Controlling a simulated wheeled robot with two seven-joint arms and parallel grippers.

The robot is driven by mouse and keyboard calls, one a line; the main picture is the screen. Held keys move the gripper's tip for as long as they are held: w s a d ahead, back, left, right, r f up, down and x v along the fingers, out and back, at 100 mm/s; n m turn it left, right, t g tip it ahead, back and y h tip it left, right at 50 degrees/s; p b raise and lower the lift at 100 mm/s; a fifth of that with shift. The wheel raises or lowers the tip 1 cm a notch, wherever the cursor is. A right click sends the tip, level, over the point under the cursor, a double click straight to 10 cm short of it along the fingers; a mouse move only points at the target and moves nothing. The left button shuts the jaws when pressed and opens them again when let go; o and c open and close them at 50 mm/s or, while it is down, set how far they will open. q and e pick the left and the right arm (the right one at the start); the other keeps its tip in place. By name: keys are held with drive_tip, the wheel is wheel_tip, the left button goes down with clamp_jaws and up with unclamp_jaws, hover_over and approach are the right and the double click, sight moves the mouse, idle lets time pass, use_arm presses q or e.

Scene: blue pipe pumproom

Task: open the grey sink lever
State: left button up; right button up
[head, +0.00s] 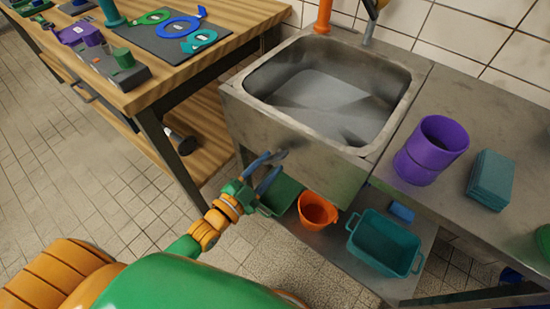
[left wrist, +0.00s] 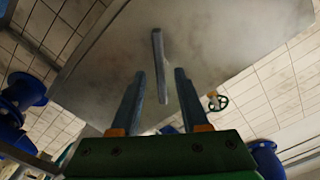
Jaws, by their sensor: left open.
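The grey sink lever (left wrist: 158,50) is a slim bar against the sink's metal front in the left wrist view. It lies between the two blue-grey fingers of my left gripper, with a gap on each side. In the head view my left gripper (head: 270,165) is open in front of the sink front, its fingertips close to it. A small grey end of the lever (head: 281,154) shows by the fingertips there; the rest is hard to make out. I cannot tell whether the fingers touch the lever. My right gripper is not in view.
The steel sink (head: 395,105) has a counter at right with a purple cup (head: 430,150) and teal block (head: 490,180). Below stand an orange bucket (head: 317,210) and teal basket (head: 384,243). A wooden workbench (head: 215,55) is at left. Floor at left is clear.

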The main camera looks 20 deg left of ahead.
use_arm(q)
drive_tip(key=x, duration=0.2)
drive_tip(key=shift+w+d, duration=0.1)
drive_tip(key=shift+w, duration=0.25)
clamp_jaws()
